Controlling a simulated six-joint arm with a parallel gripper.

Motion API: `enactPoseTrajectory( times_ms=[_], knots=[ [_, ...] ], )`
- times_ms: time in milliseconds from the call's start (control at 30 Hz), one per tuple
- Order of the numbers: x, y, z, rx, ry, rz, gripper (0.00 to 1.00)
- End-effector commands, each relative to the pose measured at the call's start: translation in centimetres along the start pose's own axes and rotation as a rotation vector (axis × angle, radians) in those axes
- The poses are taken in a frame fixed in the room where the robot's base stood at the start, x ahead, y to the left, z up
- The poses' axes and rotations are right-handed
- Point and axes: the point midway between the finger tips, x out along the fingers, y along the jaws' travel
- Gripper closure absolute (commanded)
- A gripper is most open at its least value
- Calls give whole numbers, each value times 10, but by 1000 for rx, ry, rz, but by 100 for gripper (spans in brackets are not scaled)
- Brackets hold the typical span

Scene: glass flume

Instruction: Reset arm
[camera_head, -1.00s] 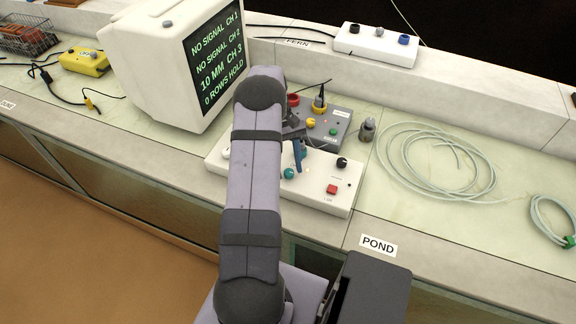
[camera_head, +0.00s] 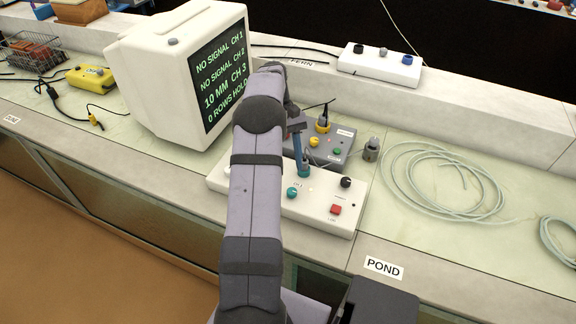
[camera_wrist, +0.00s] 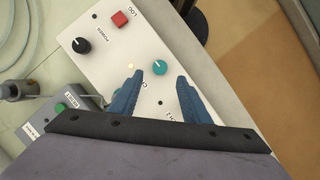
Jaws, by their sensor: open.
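My gripper (camera_head: 303,168) hangs at the end of my arm over the white control panel (camera_head: 327,219). In the wrist view its two blue fingers (camera_wrist: 160,82) are spread apart with nothing held between them. A teal knob (camera_wrist: 160,67) on the panel shows between and just beyond the fingertips. In the head view a teal knob (camera_head: 292,193) sits just in front of the gripper. My forearm hides the panel's left part. I cannot tell whether the fingertips touch the panel.
A grey box (camera_head: 330,147) with coloured connectors stands behind the panel, beside a small metal weight-like object (camera_head: 371,149). The monitor (camera_head: 175,75) is at left. Coiled clear tubing (camera_head: 440,180) lies right. A white socket box (camera_head: 380,66) sits on the back ledge.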

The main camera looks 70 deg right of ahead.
Motion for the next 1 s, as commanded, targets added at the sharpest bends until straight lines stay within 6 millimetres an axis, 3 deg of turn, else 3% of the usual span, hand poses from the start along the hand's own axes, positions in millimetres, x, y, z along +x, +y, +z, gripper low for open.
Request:
enactPoseTrajectory(
  times_ms=[267,433,567,733,900,1000],
  knots=[
    [-1,-3,0,-5,2,3,57],
    [-11,-38,-5,-55,25,28,57],
    [-22,-95,-5,-134,63,66,57],
    [-28,-192,16,-274,135,117,57],
    [-16,-278,64,-417,208,151,57],
    [-1,-317,100,-501,249,164,57]
  ],
)
